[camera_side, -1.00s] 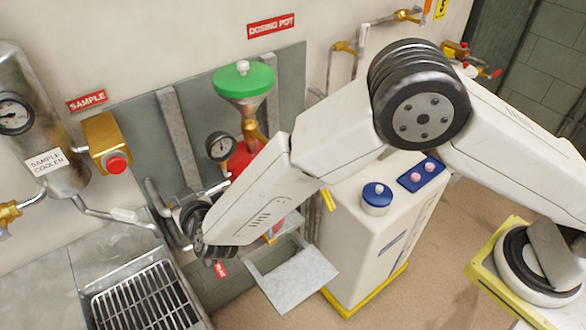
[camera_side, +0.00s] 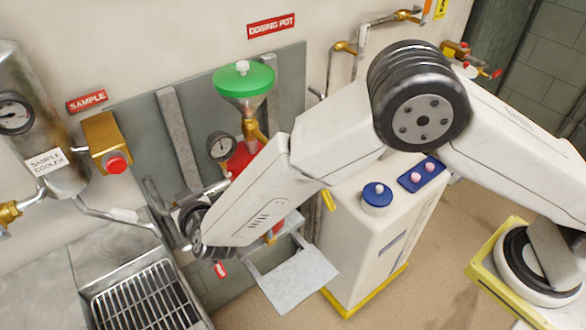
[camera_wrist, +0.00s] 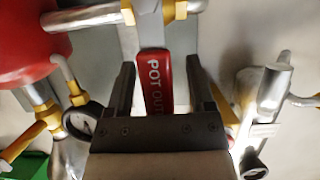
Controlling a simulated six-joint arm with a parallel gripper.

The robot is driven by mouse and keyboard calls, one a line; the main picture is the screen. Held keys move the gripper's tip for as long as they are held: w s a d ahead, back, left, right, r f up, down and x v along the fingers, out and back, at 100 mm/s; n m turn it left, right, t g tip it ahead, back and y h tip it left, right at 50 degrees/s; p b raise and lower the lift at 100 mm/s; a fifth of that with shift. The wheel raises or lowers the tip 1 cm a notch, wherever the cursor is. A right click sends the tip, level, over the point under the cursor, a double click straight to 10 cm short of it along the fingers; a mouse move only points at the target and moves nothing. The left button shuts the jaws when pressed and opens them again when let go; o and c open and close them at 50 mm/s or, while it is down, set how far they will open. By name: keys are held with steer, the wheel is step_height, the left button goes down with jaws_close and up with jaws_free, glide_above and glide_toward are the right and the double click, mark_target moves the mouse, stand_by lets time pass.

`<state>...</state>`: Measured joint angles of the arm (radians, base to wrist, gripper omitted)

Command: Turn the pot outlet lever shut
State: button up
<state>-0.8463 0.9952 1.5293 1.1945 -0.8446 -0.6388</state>
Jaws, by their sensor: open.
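The pot outlet lever (camera_wrist: 155,85) is a red bar marked "POT OUT", the rest of its lettering hidden by my gripper. In the wrist view it hangs from a valve with brass fittings (camera_wrist: 172,12) on a metal pipe. My gripper (camera_wrist: 160,72) is open, with one dark finger on each side of the lever. Gaps show between the lever and both fingers, so it is not clamped. In the side view my wrist hides the lever and most of the gripper.
The red dosing pot (camera_wrist: 32,40) and a gauge (camera_wrist: 82,120) are close to the left in the wrist view. A metal fitting (camera_wrist: 272,85) stands on the right. In the side view a small shelf (camera_side: 297,280) and a white cabinet (camera_side: 365,235) stand right of my wrist.

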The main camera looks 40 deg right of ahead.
steer(key=v, duration=0.7)
steer(key=shift+s+r, duration=0.2)
steer(key=shift+s, duration=0.15)
steer(key=d+r+n+g+y, duration=0.2)
steer(key=d+r+g+y, duration=0.4)
steer(key=d, duration=0.8)
steer(key=s+d+f+g+h, duration=0.1)
steer(key=s+d, duration=0.3)
steer(key=d, duration=0.4)
steer(key=s+d+f+m+g+h, duration=0.1)
steer(key=s+d+g+h, duration=0.1)
steer(key=s+d, duration=0.3)
steer(key=s+d+f+m+g+h, duration=0.1)
steer(key=s+d, duration=0.4)
steer(key=d, duration=0.5)
steer(key=shift+s+d+f+g+h, duration=0.2)
steer(key=shift+d+g+h, duration=0.25)
steer(key=shift+h, duration=0.55)
steer(key=shift+w+a, duration=0.1)
steer(key=shift+a, duration=0.05)
